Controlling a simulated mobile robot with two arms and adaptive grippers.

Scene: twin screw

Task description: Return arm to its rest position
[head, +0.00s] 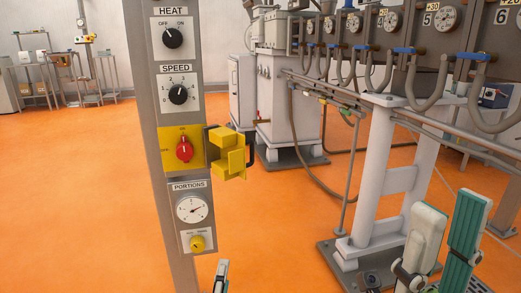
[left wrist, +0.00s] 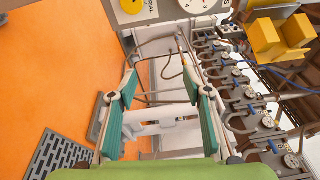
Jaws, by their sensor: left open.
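My left gripper (head: 221,276) shows only as a small green-tipped part at the bottom edge of the head view, below the control panel. In the left wrist view its two green-padded fingers (left wrist: 166,112) are spread apart with nothing between them. My right gripper (head: 446,205) is at the lower right of the head view, its two green-and-white fingers pointing up, apart and empty. The control panel post (head: 148,110) carries a black HEAT knob (head: 173,38), a black SPEED knob (head: 179,95), a red switch (head: 184,149), a PORTIONS dial (head: 192,209) and a yellow knob (head: 197,243).
A yellow box-like part (head: 226,153) juts right from the panel beside the red switch. A white stand (head: 378,180) with pipes and several gauges fills the right side. Orange floor (head: 80,190) is clear at left. A dark floor grate (left wrist: 58,155) shows in the left wrist view.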

